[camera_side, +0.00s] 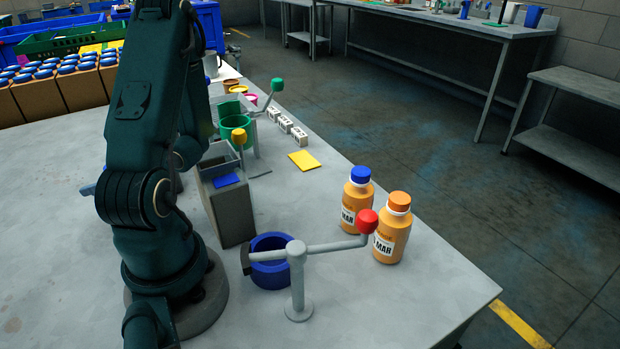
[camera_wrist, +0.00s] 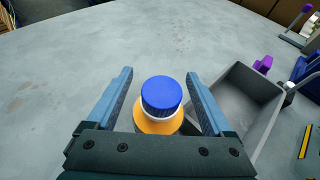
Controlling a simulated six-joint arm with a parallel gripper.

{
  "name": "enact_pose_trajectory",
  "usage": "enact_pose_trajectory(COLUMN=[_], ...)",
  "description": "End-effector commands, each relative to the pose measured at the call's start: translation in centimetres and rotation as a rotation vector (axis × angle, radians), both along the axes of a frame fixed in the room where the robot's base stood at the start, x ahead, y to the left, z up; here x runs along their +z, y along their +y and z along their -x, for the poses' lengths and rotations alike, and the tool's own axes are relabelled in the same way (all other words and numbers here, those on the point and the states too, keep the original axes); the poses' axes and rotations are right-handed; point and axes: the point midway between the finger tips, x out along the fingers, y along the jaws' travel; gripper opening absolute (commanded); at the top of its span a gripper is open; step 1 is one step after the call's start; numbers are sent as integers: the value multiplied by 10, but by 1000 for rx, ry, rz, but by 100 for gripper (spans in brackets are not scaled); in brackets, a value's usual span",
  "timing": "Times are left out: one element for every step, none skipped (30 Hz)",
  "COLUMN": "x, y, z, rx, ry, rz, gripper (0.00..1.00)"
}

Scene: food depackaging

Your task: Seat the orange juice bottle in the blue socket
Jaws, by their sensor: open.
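My gripper (camera_wrist: 159,73) is open in the wrist view, with one finger on each side of an orange bottle with a blue cap (camera_wrist: 161,95). Clear gaps show between the fingers and the cap. In the side view my gripper is hidden or out of frame. There, an orange bottle with a blue cap (camera_side: 355,205) and one with an orange cap (camera_side: 391,238) stand upright on the table. I cannot tell whether the bottle at my fingers is one of these. The round blue socket (camera_side: 270,275) stands left of them; no bottle shows in it.
A grey post with a horizontal bar and red knob (camera_side: 367,221) stands at the socket. A grey box (camera_side: 229,210) stands behind it. A grey bin (camera_wrist: 248,110) lies close right of my gripper. Crates of blue-capped bottles (camera_side: 60,90) stand back left. The table's right edge is near the bottles.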

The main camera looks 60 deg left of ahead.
Motion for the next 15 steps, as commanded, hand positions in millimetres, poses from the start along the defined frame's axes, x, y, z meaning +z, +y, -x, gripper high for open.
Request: enact_pose_trajectory(x=[0, 0, 0, 0, 0, 0, 0, 0, 0, 0, 0, 0, 0, 0, 0], y=[0, 0, 0, 0, 0, 0, 0, 0, 0, 0, 0, 0, 0, 0, 0], z=[0, 0, 0, 0, 0, 0, 0, 0, 0, 0, 0, 0, 0, 0, 0], rx=[0, 0, 0, 0, 0, 0, 0, 0, 0, 0, -1, -1, -1, -1, -1], ry=[0, 0, 0, 0, 0, 0, 1, 1, 0, 0, 0, 0, -1, -1, -1], rz=[0, 0, 0, 0, 0, 0, -1, -1, 0, 0, 0, 0, 0, 0, 2], gripper=[86, 86, 86, 86, 86, 82, 70, 59, 43, 32, 20, 5, 0, 0, 0])
